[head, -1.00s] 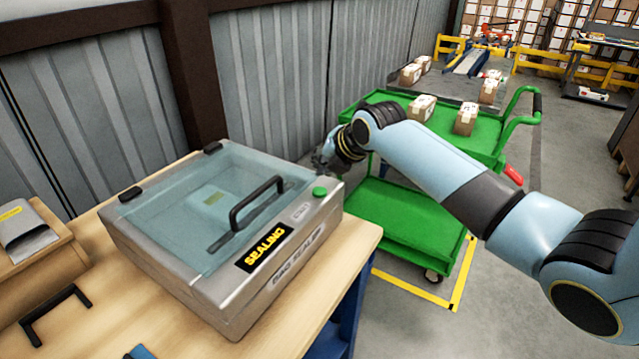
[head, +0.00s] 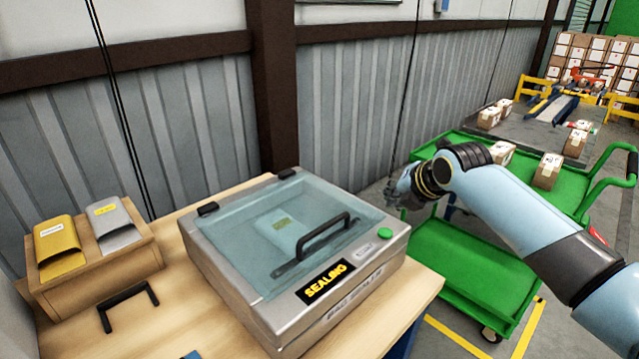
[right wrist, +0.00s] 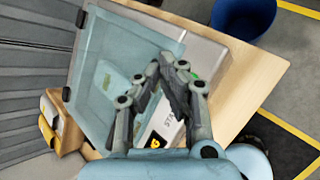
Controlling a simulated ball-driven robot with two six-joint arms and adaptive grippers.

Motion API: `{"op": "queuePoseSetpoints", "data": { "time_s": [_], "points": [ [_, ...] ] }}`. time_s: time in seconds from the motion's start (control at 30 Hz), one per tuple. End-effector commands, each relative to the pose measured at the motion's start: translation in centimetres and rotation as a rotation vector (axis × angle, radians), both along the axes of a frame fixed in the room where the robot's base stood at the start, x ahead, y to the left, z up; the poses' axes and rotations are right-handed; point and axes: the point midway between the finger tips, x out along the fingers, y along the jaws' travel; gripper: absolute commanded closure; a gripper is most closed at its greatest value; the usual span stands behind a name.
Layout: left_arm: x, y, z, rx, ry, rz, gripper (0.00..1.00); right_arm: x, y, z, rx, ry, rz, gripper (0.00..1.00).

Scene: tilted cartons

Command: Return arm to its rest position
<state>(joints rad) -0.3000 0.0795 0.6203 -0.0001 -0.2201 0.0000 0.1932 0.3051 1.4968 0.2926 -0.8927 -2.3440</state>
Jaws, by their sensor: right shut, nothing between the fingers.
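My right arm (head: 520,205) comes in from the right in the head view. Its gripper (head: 400,190) is beside the far right corner of the bag sealer, above and behind the table's edge. In the right wrist view the gripper's fingers (right wrist: 168,68) are drawn together with nothing held, in front of the sealer (right wrist: 110,50). The grey sealer (head: 300,335) has its clear lid down, with a pale packet (head: 283,228) under it. A black handle (head: 325,236) and a green button (head: 385,233) are on it. My left gripper does not show.
The sealer stands on a wooden table (head: 190,318). A wooden holder (head: 135,262) with a yellow and a grey pouch is at the left. A green cart (head: 465,262) with cartons (head: 548,171) stands behind my right arm. A dark blue bin (right wrist: 243,15) shows in the wrist view.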

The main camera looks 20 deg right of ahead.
Motion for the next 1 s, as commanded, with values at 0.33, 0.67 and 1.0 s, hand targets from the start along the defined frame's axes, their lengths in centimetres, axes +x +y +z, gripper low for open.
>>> {"op": "queuePoseSetpoints", "data": {
  "time_s": [0.33,0.67,1.0],
  "points": [
    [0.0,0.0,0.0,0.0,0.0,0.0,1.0,-6.0,3.1,-1.9,0.248,0.085,-0.243,1.0],
    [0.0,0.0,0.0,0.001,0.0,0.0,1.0,-22.0,8.1,-1.8,0.805,0.229,-1.075,1.0],
    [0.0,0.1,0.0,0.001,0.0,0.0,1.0,-30.8,9.3,0.6,1.057,0.205,-1.626,1.0]
  ]
}}
